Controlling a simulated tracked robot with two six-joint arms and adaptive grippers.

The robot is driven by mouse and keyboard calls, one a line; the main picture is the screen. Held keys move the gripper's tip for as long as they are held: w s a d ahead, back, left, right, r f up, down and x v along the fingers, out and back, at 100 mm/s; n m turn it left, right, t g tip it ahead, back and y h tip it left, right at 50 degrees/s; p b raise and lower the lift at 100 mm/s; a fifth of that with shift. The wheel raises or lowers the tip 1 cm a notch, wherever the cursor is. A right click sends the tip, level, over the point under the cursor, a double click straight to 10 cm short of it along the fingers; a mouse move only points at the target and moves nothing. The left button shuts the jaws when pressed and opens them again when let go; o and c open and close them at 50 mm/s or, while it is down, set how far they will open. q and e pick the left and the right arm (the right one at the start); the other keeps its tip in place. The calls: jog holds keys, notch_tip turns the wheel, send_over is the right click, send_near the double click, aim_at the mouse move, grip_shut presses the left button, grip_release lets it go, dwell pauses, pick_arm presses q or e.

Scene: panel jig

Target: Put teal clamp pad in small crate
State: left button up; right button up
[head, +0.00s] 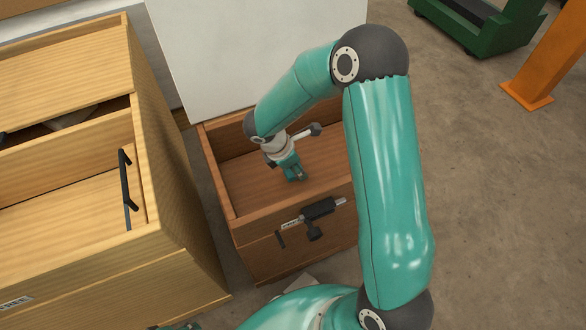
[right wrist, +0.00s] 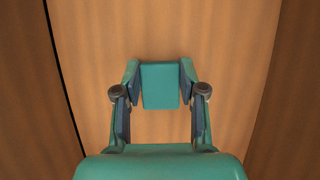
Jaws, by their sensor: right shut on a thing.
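The teal clamp pad (right wrist: 160,86) is a small teal block held between the fingertips of my right gripper (right wrist: 160,88) in the right wrist view. My right gripper (head: 296,176) is shut on it, pointing down inside the open small crate (head: 228,183), a reddish-brown wooden box in the middle of the head view. The brown wood of the crate fills the background of the right wrist view. In the head view the pad is hard to tell apart from the teal fingers. I cannot tell whether the pad touches the crate floor. My left gripper is not clearly seen.
A larger pale wooden cabinet (head: 165,180) with a black handle (head: 127,180) stands left of the crate. A white panel (head: 240,50) rises behind the crate. A dark latch (head: 318,209) is on the crate's front. Bare floor (head: 490,200) lies to the right.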

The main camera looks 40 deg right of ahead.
jog(key=o, duration=1.1)
jog(key=shift+o, duration=0.2)
jog(key=shift+r, duration=0.1)
jog(key=p+v, duration=0.4)
jog(key=v, duration=0.8)
